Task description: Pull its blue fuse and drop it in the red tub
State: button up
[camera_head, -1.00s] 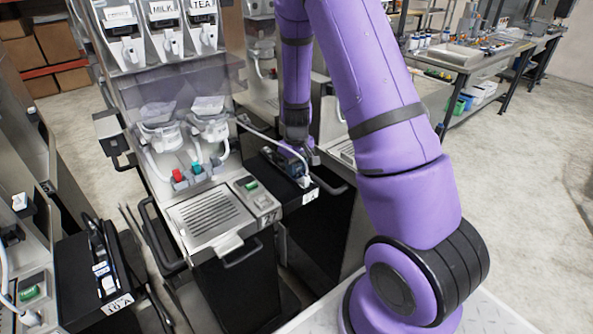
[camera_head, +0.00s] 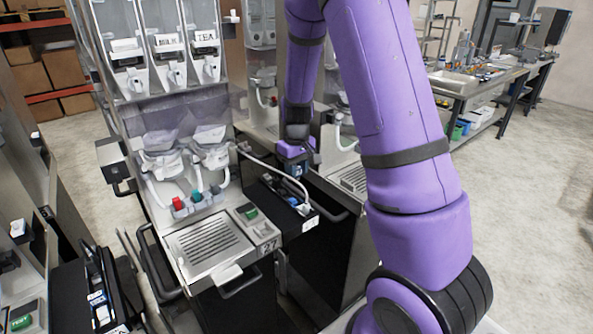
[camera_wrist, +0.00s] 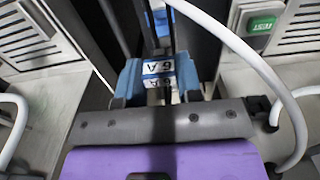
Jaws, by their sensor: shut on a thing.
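My gripper (camera_head: 296,163) is shut on a blue fuse (camera_wrist: 158,68), which carries a white label reading "6 A" in the wrist view. In the head view the gripper hangs just above and behind the black fuse box (camera_head: 270,196) beside dispenser 27. The fuse is small and dark there, and appears clear of the box. I cannot make out a red tub in either view.
Dispenser 27 (camera_head: 205,240) has a green button, a drip grate and a front handle. A white hose (camera_wrist: 250,60) arches close beside my gripper. Another fuse box (camera_head: 95,285) stands at lower left. A workbench (camera_head: 470,88) with several tubs is at upper right, beyond open floor.

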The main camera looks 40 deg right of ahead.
jog(key=shift+r, duration=1.05)
dwell(0.8)
jog(key=shift+r, duration=1.45)
